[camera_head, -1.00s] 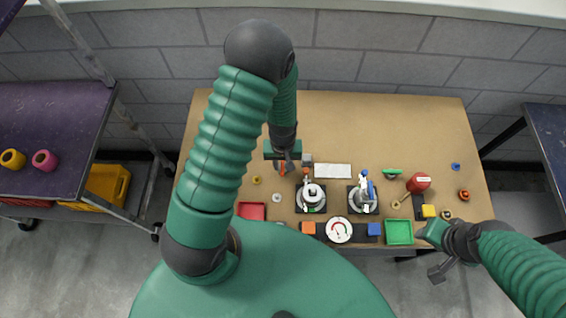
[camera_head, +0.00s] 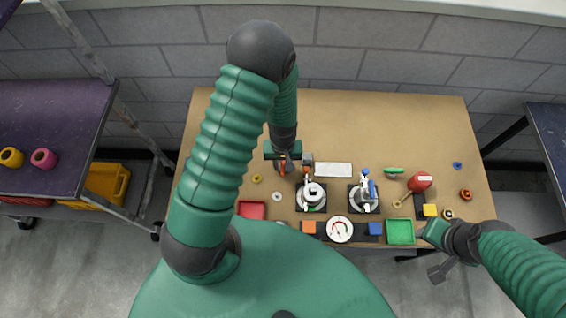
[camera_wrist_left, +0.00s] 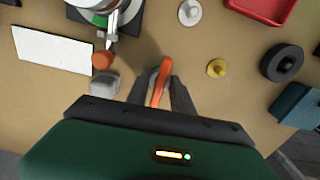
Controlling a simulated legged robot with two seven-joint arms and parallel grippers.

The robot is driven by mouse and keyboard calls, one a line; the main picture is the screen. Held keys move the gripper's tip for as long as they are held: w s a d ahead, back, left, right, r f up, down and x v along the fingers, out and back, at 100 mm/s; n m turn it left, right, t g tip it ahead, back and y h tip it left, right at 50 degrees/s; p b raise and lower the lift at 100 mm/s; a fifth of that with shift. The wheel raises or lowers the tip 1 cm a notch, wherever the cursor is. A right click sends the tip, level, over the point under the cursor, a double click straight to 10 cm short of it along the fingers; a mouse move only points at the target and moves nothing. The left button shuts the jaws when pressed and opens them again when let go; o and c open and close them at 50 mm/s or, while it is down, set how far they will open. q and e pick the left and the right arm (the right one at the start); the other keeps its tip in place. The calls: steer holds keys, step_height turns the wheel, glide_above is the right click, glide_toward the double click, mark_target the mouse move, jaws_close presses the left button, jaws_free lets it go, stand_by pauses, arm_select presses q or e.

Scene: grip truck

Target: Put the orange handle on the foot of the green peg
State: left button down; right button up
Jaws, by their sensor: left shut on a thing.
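My left gripper (camera_head: 286,166) is low over the table's left-middle part. In the left wrist view its dark fingers (camera_wrist_left: 160,88) are shut on the orange handle (camera_wrist_left: 162,76), which sticks out between them. Whether the handle touches the table is unclear. A small green piece (camera_head: 394,170) lies at the right-middle of the table; I cannot tell whether it is the green peg or where its foot is. My right gripper (camera_head: 432,232) is at the table's front right edge beside the green tray; its fingers do not show clearly.
A white plate (camera_head: 333,170), a second clamp (camera_head: 364,198), a red tray (camera_head: 251,210) and a green tray (camera_head: 400,232) are nearby. The table's back is clear.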

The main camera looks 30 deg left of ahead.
arm_select(q)
steer(key=shift+f, duration=0.2)
stand_by(0.6)
steer(key=c, duration=1)
jaws_free()
steer(key=shift+c, duration=0.2)
steer(key=shift+o, duration=0.4)
steer(key=shift+o, duration=1.3)
steer(key=shift+r, duration=0.1)
step_height(320, 180, up, 8)
steer(key=p, duration=0.6)
steer(key=shift+f+p, duration=0.25)
steer(key=shift+p, duration=0.1)
steer(key=shift+f, duration=0.1)
